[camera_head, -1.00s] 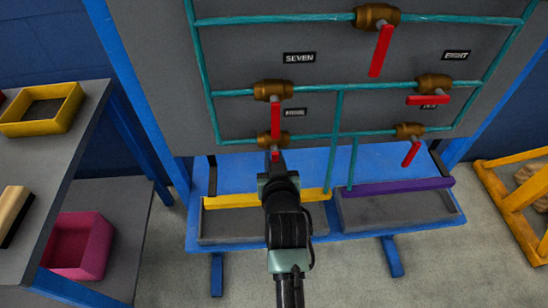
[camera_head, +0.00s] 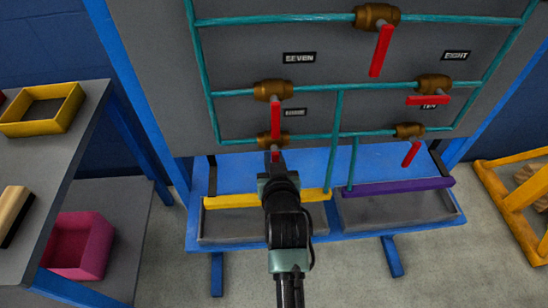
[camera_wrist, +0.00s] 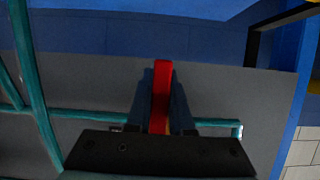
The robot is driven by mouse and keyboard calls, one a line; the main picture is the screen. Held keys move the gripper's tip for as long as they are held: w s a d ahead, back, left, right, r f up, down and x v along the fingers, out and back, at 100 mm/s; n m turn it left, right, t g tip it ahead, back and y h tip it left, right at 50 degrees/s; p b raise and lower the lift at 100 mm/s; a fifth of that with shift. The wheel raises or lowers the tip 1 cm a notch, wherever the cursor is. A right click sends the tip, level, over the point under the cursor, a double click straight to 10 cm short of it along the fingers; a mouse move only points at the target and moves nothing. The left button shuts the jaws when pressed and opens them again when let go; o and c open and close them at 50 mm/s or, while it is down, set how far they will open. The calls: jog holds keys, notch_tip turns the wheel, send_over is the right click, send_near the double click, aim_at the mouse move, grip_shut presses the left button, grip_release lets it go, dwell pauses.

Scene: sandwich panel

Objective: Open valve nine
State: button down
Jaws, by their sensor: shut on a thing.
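The lower-left valve (camera_head: 264,138) has a brass body on a teal pipe, with a label (camera_head: 294,112) above it that is too small to read surely; by its place beside the TEN label it appears to be valve nine. Its red handle (camera_head: 275,155) hangs down, across the pipe. My gripper (camera_head: 275,163) reaches up from below and is shut on this handle. In the wrist view the red handle (camera_wrist: 161,85) stands between the two dark fingers of my gripper (camera_wrist: 160,102). The lower part of the handle is hidden by the gripper in the head view.
Another valve (camera_head: 273,90) with a hanging red handle is close above. More valves stand at the right (camera_head: 433,83), (camera_head: 409,131) and top (camera_head: 376,16). Trays with a yellow rim (camera_head: 235,201) and a purple rim (camera_head: 385,188) lie below. A grey table (camera_head: 75,150) stands left.

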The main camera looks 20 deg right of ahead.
jog(key=shift+a, duration=0.1)
jog(key=a+m+y, duration=0.1)
jog(key=m, duration=0.1)
jog(key=a+m+t+y, duration=0.1)
jog(key=m, duration=0.1)
jog(key=w+a+r+m+t+y+b, duration=0.1)
jog(key=m, duration=0.1)
jog(key=shift+r+y, duration=0.1)
jog(key=shift+y, duration=0.2)
jog(key=r+m+t+b, duration=0.1)
jog(key=m, duration=0.1)
jog(key=a+r+m+y+b, duration=0.1)
jog(key=m, duration=0.1)
jog(key=shift+w+a+t+b, duration=0.1)
jog(key=shift+t+b, duration=0.25)
jog(key=shift+t, duration=0.05)
jog(key=shift+a+r+m+t+y+b, duration=0.15)
jog(key=shift+r+m+t+b, duration=0.25)
jog(key=shift+m, duration=0.5)
jog(key=shift+d+r+m+t+y+b, duration=0.1)
jog(key=shift+r+m+t+y+b, duration=0.25)
jog(key=shift+m, duration=0.55)
jog(key=shift+r, duration=0.15)
jog(key=c, duration=0.8)
grip_release()
